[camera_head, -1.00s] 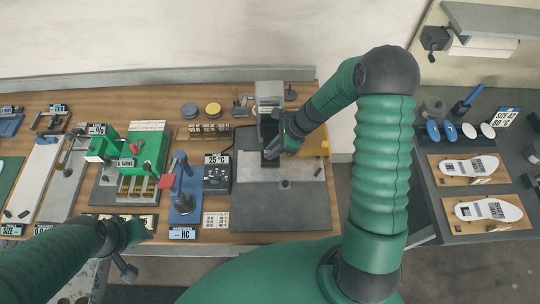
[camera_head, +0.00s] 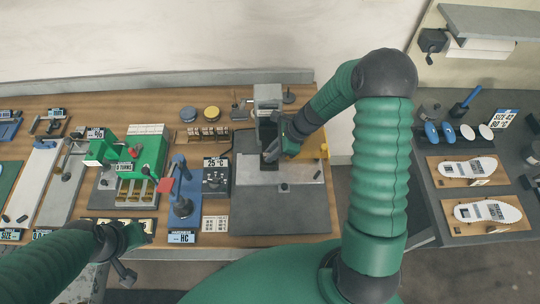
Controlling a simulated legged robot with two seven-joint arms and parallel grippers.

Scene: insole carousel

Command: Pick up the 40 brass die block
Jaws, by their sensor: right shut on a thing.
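A rack of small brass-coloured blocks (camera_head: 208,134) stands at the back of the wooden bench. Their numbers are too small to read, so I cannot tell which is the 40. My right gripper (camera_head: 272,150) is in front of the grey upright machine (camera_head: 268,93), right of the rack. It is shut on a dark piece there, mostly hidden by the fingers and hard to make out. My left gripper (camera_head: 132,236) hangs at the bench's front edge, away from the rack. Its jaws are too unclear to judge.
The green machine (camera_head: 150,150) and a blue lever stand (camera_head: 183,205) fill the left-centre. A 25 °C box (camera_head: 216,178) stands left of the grey plate (camera_head: 280,212), whose front is clear. A dark side table (camera_head: 430,205) holds insoles on boards.

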